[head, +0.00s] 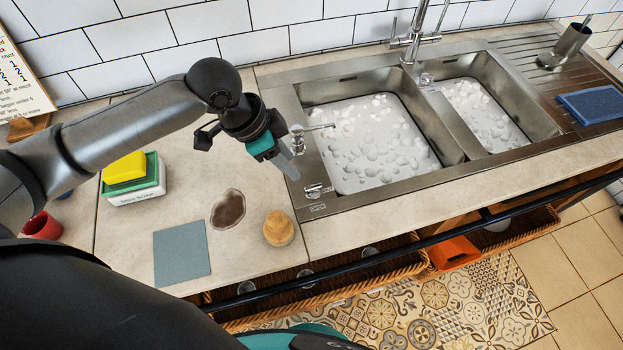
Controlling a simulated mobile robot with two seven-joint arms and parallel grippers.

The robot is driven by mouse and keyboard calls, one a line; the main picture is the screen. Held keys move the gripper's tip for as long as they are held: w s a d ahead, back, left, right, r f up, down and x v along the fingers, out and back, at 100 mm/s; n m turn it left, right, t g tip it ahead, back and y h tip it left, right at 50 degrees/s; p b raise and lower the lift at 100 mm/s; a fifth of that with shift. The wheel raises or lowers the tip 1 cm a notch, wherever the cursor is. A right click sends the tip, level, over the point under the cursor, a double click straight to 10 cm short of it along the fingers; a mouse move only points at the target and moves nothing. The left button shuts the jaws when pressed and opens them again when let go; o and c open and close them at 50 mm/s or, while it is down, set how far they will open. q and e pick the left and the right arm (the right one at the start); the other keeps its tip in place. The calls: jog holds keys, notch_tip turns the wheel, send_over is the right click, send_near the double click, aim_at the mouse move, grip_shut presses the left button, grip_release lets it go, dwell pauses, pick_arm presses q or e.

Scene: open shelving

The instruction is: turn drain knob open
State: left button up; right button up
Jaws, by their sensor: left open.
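The drain knob (314,190) is a small metal knob on the front left corner of the steel sink rim (375,195), with an OPEN label in front of it and another small marking to its right. The left sink basin (370,140) holds soapy water with foam. My left gripper (287,165) comes in from the left and is open and empty. It hangs above the counter at the left edge of the sink, up and left of the knob and apart from it in the picture. My right gripper is not in view.
A metal soap dispenser (297,138) stands close to my left gripper. A black rail (440,238) runs along the front.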

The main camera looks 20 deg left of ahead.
aim_at(313, 187)
pick_arm(q)
jog(key=b+x, duration=0.1)
jog(key=x, duration=0.9)
jog(key=shift+f+b, duration=0.15)
jog(key=shift+b, duration=0.2)
jog(key=shift+w+d+f, duration=0.15)
jog(key=shift+d+f, duration=0.05)
jog(key=shift+f, duration=0.25)
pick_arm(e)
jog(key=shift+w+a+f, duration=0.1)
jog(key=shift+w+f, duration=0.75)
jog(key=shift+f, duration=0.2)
pick_arm(q)
jog(key=shift+c, duration=0.3)
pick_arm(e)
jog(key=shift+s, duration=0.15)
pick_arm(q)
grip_shut()
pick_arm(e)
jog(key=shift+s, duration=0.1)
